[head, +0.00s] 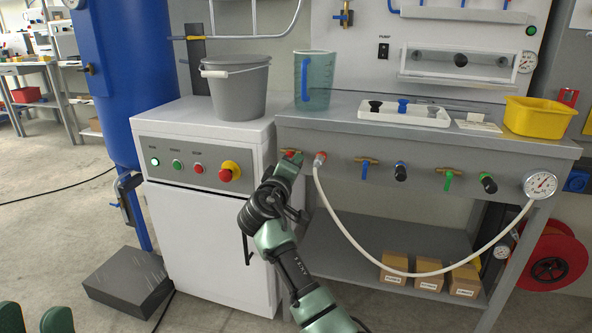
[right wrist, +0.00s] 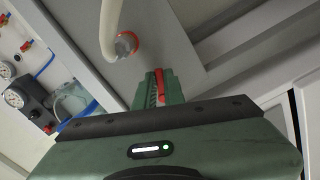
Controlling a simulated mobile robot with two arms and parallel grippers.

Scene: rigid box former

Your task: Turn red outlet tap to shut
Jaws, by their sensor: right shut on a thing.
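The red outlet tap (head: 291,152) is on the bench's front panel, at its left end. In the right wrist view its red handle (right wrist: 160,86) shows between the toothed green fingers of my right gripper (right wrist: 158,90). In the head view my right gripper (head: 287,163) reaches up to the tap from below and covers much of it. The gripper is shut on the handle. The handle's exact angle is hard to tell. Two green parts at the bottom left edge may be my left gripper (head: 36,320); they are cut off.
A white hose runs from a red fitting (head: 320,156) beside the tap to the gauge (head: 540,184) at right. A second tap (head: 366,164) and knobs follow along the panel. The white control cabinet (head: 205,235) with a red stop button (head: 228,172) stands close at left.

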